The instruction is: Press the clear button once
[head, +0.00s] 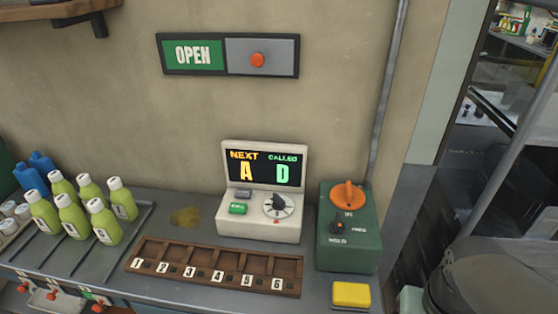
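A white call unit (260,226) stands on the counter against the wall. Its dark screen (264,168) reads NEXT A in orange and CALLED D in green. Below the screen on the left are a grey button (244,194) and a green button (238,208) with small lettering. The lettering is too small to tell which control is the clear button. My gripper is not in view, and nothing covers the unit's front.
A wooden rack (215,262) with slots numbered 1 to 6 lies in front of the unit. A green box (347,248) with an orange knob stands close on the right, a yellow sponge (351,295) before it. Green bottles (74,217) stand left. An OPEN sign (194,55) hangs above.

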